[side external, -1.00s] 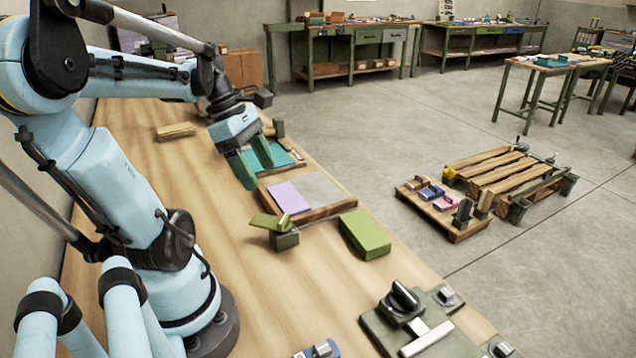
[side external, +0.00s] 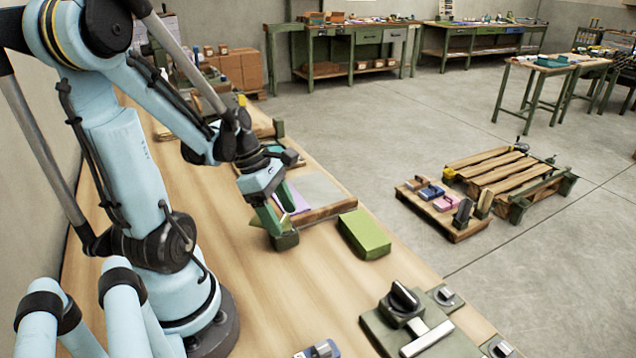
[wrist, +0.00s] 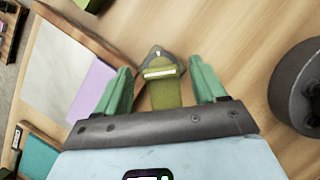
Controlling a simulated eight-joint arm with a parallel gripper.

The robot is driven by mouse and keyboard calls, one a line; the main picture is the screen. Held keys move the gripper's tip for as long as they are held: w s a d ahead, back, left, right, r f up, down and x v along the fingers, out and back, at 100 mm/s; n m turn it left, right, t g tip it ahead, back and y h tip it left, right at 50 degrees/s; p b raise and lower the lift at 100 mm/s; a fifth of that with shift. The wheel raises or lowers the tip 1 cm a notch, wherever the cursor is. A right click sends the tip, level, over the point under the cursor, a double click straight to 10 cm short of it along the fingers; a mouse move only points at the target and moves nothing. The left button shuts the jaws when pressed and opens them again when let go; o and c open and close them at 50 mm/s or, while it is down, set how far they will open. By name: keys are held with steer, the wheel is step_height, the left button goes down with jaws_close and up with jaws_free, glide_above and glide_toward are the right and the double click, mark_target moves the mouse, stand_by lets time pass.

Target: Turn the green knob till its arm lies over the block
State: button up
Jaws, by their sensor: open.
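The green knob (side external: 286,241) stands on the wooden bench, with its olive arm mostly hidden behind my fingers in the side view. In the wrist view the knob (wrist: 163,70) shows a pale bar on top, and its arm (wrist: 166,95) points back towards my palm. My gripper (side external: 283,217) is open, with its green fingers down at the knob. In the wrist view my gripper (wrist: 160,66) has one finger on each side of the knob's arm, with small gaps visible. The green block (side external: 366,235) lies on the bench to the right of the knob, apart from it.
A wooden board (side external: 325,212) with a purple sheet (side external: 297,198) and a grey sheet lies just behind the knob. A fixture with a black handle (side external: 402,303) stands at the front right. The bench between knob and block is clear.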

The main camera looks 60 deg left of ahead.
steer(key=shift+f, duration=0.15)
jaws_close()
stand_by(0.4)
